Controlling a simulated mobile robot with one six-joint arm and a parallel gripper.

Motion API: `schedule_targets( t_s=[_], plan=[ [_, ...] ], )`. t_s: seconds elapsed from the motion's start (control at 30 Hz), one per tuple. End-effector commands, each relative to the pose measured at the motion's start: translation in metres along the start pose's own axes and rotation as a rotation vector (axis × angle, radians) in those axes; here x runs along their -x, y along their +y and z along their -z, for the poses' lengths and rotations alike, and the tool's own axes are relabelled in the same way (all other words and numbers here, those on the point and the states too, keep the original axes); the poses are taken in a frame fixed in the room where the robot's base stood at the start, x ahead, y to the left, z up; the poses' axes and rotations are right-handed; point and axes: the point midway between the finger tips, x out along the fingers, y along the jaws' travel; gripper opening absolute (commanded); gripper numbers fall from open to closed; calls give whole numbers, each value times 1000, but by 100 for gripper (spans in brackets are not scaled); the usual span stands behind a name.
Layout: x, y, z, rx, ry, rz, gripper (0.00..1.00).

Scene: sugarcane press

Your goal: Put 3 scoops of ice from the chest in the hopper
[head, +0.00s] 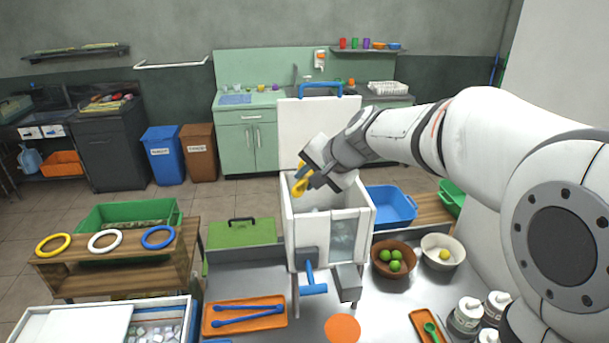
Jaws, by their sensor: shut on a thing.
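The white hopper (301,228) stands on the metal counter in the middle, with its lid (305,125) raised behind it. My gripper (305,181) is over the hopper's open top, shut on a yellow scoop (300,188). The scoop is tilted, and my gripper hides part of it. I cannot tell whether ice is in the scoop. Pale content shows dimly through the hopper's clear front window (343,236). The white ice chest (189,318) is at the bottom left, with its white cover (72,326) partly over it and ice cubes (157,331) visible at its open right side.
An orange tray (214,322) with blue tongs lies between chest and hopper. A bowl of limes (392,274), a pale bowl (443,265) and white jars (467,314) stand to the right. A wooden stand with rings (103,242) is at left.

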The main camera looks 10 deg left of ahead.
Motion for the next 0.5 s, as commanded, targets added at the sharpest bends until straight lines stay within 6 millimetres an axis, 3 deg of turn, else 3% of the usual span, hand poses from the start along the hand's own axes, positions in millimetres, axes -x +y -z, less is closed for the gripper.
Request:
schedule_targets(
  t_s=[0.5],
  plan=[
    [-5, 12, -1, -92, 1, 207, 0]
  ],
)
